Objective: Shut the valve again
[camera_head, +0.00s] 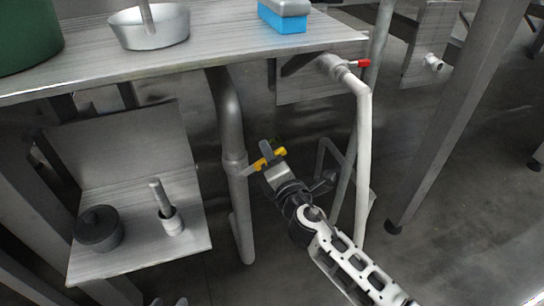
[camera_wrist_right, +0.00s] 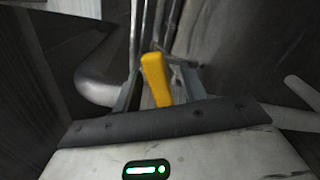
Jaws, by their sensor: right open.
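The yellow valve handle (camera_head: 279,153) sits on the grey drain pipe (camera_head: 231,115) under the counter. It points out sideways from the upright pipe, to the right and slightly up. My right gripper (camera_head: 268,157) is at this handle and hides part of it. In the right wrist view the yellow handle (camera_wrist_right: 156,78) stands between the two open fingers (camera_wrist_right: 162,88); I cannot tell whether they touch it. A small dark piece at the bottom edge may be my left gripper (camera_head: 170,301); its jaws cannot be made out.
A red-handled valve (camera_head: 358,63) sits atop the white pipe (camera_head: 363,150) to the right. A lower shelf (camera_head: 140,255) at left holds a dark round pot (camera_head: 98,229) and a small upright cylinder (camera_head: 172,222). The counter (camera_head: 220,45) overhangs the pipe. A table leg (camera_head: 440,120) stands right.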

